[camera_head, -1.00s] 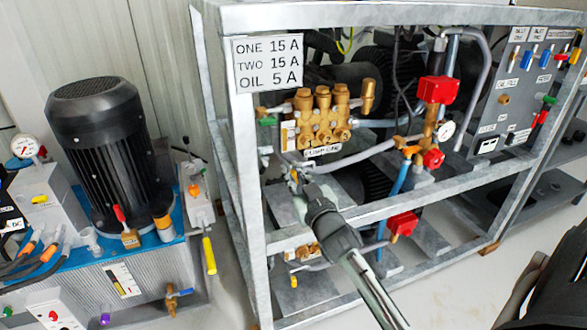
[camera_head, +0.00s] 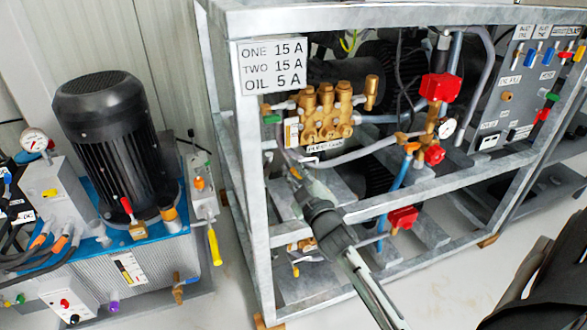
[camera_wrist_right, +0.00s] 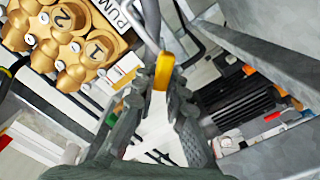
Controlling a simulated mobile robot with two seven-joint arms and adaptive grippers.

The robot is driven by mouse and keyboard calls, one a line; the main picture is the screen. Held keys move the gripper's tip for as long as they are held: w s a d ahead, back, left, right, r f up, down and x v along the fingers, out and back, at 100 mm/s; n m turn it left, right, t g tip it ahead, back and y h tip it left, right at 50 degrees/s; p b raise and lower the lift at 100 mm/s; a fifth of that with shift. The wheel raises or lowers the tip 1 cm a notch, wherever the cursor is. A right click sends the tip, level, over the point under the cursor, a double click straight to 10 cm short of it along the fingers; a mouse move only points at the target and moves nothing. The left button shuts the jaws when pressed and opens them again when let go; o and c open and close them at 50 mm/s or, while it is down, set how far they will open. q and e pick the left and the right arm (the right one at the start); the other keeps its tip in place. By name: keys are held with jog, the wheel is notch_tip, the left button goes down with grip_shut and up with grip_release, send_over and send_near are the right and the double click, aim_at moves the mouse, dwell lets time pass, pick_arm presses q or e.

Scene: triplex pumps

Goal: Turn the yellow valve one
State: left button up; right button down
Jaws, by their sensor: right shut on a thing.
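The yellow valve handle (camera_wrist_right: 163,70) is upright at the centre of the right wrist view, under the brass pump one. My right gripper (camera_wrist_right: 164,92) has its fingertips on either side of the handle's lower end and is shut on it. In the head view my right gripper (camera_head: 298,182) reaches inside the grey metal frame, just below the brass pump block (camera_head: 325,118). The valve is mostly hidden by the fingers there, with only a small yellow spot near the tips. My left gripper is not in view.
Metal frame bars (camera_head: 420,186) run close around my right arm. Red valve parts (camera_head: 440,87) and a gauge (camera_head: 446,128) stand to the right. A black motor on a blue-topped unit (camera_head: 110,140) stands to the left. Grey hoses pass near the gripper.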

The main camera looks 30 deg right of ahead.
dwell(0.3)
jog(key=c, duration=1.5)
grip_release()
jog(key=shift+c, duration=0.2)
jog(key=shift+s, duration=0.1)
jog(key=v, duration=1.1)
jog(key=shift+s, duration=0.4)
